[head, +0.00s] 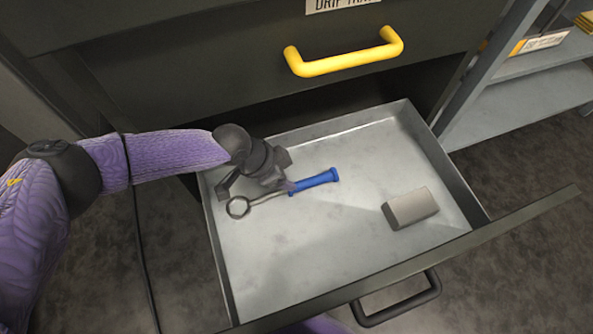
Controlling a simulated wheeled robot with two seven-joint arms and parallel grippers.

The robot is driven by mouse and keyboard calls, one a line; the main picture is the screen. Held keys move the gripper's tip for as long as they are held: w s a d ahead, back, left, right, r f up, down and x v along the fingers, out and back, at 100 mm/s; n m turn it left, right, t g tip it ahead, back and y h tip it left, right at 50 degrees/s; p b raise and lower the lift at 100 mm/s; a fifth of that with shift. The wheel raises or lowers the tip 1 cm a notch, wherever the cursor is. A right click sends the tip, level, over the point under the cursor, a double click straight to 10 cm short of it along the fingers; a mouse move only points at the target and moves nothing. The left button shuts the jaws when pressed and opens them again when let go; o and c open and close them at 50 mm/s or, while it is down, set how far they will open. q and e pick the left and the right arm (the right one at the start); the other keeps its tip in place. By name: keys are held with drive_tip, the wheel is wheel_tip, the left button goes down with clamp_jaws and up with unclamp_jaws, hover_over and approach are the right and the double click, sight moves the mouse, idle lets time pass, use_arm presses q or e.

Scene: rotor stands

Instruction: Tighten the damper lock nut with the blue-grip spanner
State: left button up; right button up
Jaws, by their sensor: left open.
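The blue-grip spanner (316,182) lies in the open drawer, its blue grip to the right and its thin shaft running left to a dark ring end (238,207). My left gripper (259,188) is over the spanner's shaft, near where the grip starts, with its jaws open. It hides part of the shaft, and I cannot tell whether it touches it. The damper lock nut is not in view. My right gripper is not in view.
The metal drawer (290,262) has raised walls and a dark front with a black handle (397,300). A grey-beige block (410,208) lies at its right. Above is a closed drawer with a yellow handle (344,60). Grey shelves (520,105) stand at the right.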

sight(302, 183)
use_arm(q)
drive_tip(key=b+x, duration=0.2)
drive_tip(key=x, duration=0.2)
drive_tip(key=shift+s+a, duration=0.1)
drive_tip(key=shift+x, duration=2.3)
clamp_jaws()
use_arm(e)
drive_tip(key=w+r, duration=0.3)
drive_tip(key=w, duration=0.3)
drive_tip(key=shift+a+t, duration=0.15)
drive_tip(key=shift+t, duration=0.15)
use_arm(q)
drive_tip(key=shift+r, duration=0.15)
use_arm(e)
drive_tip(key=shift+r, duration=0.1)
